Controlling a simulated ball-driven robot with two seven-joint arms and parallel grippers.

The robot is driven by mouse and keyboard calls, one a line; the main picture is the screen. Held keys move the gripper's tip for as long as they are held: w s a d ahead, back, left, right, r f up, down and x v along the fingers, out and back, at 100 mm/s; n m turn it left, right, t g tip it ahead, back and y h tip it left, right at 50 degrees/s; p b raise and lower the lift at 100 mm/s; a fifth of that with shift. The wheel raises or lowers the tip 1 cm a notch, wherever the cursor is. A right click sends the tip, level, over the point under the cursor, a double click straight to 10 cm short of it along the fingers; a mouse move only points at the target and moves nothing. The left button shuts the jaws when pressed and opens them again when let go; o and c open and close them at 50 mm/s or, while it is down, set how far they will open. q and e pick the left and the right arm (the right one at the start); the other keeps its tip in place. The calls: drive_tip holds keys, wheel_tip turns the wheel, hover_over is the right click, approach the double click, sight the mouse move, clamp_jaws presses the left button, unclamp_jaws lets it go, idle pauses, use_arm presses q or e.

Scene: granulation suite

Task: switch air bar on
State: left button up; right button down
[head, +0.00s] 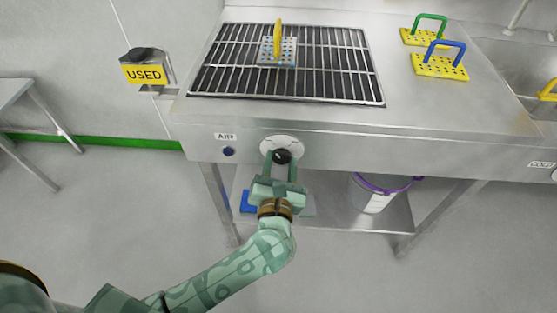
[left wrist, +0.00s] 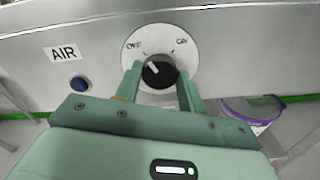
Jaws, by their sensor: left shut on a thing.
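The air bar's control is a black round knob (head: 283,156) with a white pointer mark, on a pale round dial plate (head: 271,143) on the front panel of the steel bench. In the left wrist view the knob (left wrist: 159,72) has its white mark pointing up and left, towards the left-hand lettering on the plate. A label reading AIR (left wrist: 64,53) is to its left, above a dark blue button (left wrist: 79,83). My left gripper (head: 281,162) is shut on the knob, a finger on each side. My right gripper is in neither view.
A grid (head: 300,85) is set in the bench top with a yellow-handled perforated block (head: 268,52) on it. A USED box (head: 143,72) hangs at the bench's left. A purple-rimmed bucket (head: 375,196) stands on the lower shelf. The floor in front looks clear.

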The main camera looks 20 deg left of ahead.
use_arm(q)
drive_tip(key=m+p, duration=0.2)
drive_tip(key=m, duration=0.1)
drive_tip(key=shift+r, duration=0.25)
drive_tip(key=m+p, duration=0.6)
drive_tip(key=m, duration=0.2)
drive_tip(key=shift+f+m+p, duration=0.15)
drive_tip(key=shift+m+p, duration=0.2)
drive_tip(key=shift+m, duration=0.05)
drive_tip(key=shift+f+m+p, duration=0.1)
drive_tip(key=shift+m+p, duration=0.3)
drive_tip(key=shift+m, duration=0.8)
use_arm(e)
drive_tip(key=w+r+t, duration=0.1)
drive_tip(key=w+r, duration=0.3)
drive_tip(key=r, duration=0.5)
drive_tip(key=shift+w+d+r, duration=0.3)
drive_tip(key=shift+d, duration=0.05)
use_arm(q)
drive_tip(key=shift+s+f, duration=0.1)
drive_tip(key=o, duration=1)
drive_tip(key=shift+c, duration=0.2)
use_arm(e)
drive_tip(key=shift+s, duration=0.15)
